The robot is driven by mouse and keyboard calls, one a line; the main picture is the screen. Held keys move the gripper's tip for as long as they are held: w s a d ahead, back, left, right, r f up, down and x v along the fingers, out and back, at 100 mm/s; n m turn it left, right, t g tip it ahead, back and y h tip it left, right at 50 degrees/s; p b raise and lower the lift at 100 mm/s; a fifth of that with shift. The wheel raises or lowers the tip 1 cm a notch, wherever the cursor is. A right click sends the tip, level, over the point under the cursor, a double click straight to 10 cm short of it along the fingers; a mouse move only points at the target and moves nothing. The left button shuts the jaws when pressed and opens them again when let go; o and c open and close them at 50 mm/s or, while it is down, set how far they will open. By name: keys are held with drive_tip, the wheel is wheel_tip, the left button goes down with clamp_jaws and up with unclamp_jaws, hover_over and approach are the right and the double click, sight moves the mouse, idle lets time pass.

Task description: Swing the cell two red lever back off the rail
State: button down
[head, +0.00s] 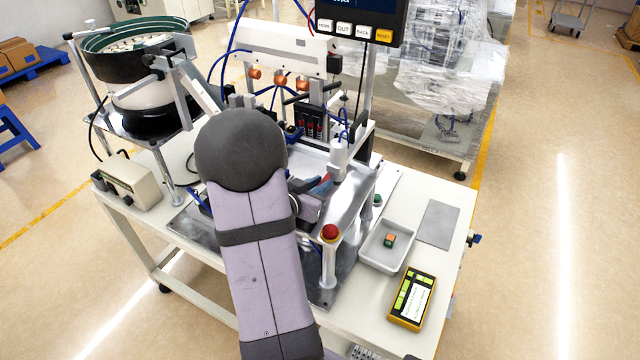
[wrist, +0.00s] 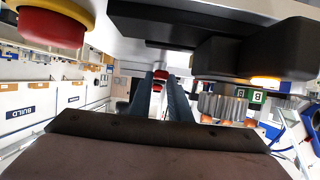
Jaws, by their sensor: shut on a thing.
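The red lever shows in the head view as a small red piece (head: 322,184) beside the rail of the machine, partly hidden by my arm. In the wrist view a red end (wrist: 160,76) of it shows between the tips of my two fingers. My gripper (wrist: 161,88) is shut on it. In the head view my gripper (head: 308,203) is mostly hidden behind my own forearm. How far the lever is swung from the rail cannot be told, and no cell number can be read at it.
A red button (head: 330,232) on a post stands just in front and shows large in the wrist view (wrist: 50,28). A white tray (head: 386,247) with a small block and a yellow handheld device (head: 411,298) lie to the right. A bowl feeder (head: 135,55) stands back left.

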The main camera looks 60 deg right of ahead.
sight(326, 176)
drive_tip(key=shift+w+d+r+m+g+p, duration=0.15)
drive_tip(key=shift+w+m+g+p, duration=0.4)
drive_tip(key=shift+m+g+p, duration=0.3)
drive_tip(key=shift+w+d+r+m+g+p, duration=0.15)
drive_tip(key=shift+w+m+g+p, duration=0.45)
drive_tip(key=shift+p, duration=0.35)
drive_tip(key=shift+w+d+f+m+g+y+p, duration=0.1)
drive_tip(key=shift+w+m+g+y+p, duration=0.1)
drive_tip(key=shift+m+g+p, duration=0.3)
drive_tip(key=shift+w+f+m+g+y+p, duration=0.15)
drive_tip(key=shift+w+m+g+y, duration=0.1)
drive_tip(key=shift+g, duration=0.4)
drive_tip(key=c, duration=1.6)
unclamp_jaws()
drive_tip(key=shift+c, duration=0.2)
drive_tip(key=shift+s, duration=0.1)
drive_tip(key=shift+w+a+r+b, duration=0.15)
drive_tip(key=shift+w+a+b, duration=0.2)
drive_tip(key=shift+a, duration=0.2)
drive_tip(key=shift+b+v, duration=1)
drive_tip(key=shift+v, duration=2.05)
drive_tip(key=shift+s+r, duration=0.1)
drive_tip(key=shift+s, duration=0.05)
